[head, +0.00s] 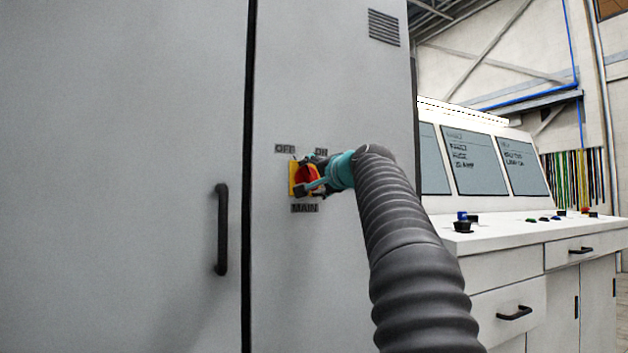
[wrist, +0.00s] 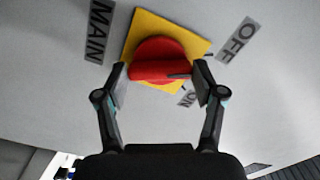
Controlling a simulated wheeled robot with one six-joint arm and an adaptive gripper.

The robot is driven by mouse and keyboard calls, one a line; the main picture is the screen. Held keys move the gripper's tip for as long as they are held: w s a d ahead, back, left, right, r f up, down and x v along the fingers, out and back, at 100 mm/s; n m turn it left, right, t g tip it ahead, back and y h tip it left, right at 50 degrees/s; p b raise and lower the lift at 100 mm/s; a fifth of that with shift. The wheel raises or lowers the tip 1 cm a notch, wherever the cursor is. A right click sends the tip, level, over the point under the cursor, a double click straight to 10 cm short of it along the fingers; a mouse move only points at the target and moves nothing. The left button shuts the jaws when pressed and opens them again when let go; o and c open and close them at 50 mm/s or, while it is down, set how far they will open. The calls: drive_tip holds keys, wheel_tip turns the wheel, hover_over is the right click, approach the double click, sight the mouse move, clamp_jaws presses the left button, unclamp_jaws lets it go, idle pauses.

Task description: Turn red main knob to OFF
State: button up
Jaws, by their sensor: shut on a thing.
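The red main knob (wrist: 160,60) sits on a yellow square plate (wrist: 142,22) on the grey cabinet door. My gripper (wrist: 160,76) is shut on the knob, with one finger at each end of its raised grip bar. A dark mark on the bar lies at its right end in the wrist view, between the OFF label (wrist: 237,40) and the ON label (wrist: 187,99), nearer ON. In the head view the red knob (head: 305,175) is partly hidden by my gripper (head: 312,186).
The MAIN label (head: 304,208) is below the knob. A black door handle (head: 221,229) stands out to the left of the knob. A white control desk (head: 530,235) with screens, buttons and drawers is at the right. The cabinet face around the knob is otherwise flat.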

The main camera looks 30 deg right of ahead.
drive_tip(key=shift+n, duration=0.4)
drive_tip(key=o, duration=1.1)
drive_tip(key=shift+o, duration=0.2)
drive_tip(key=s, duration=1.2)
drive_tip(key=shift+d, duration=0.2)
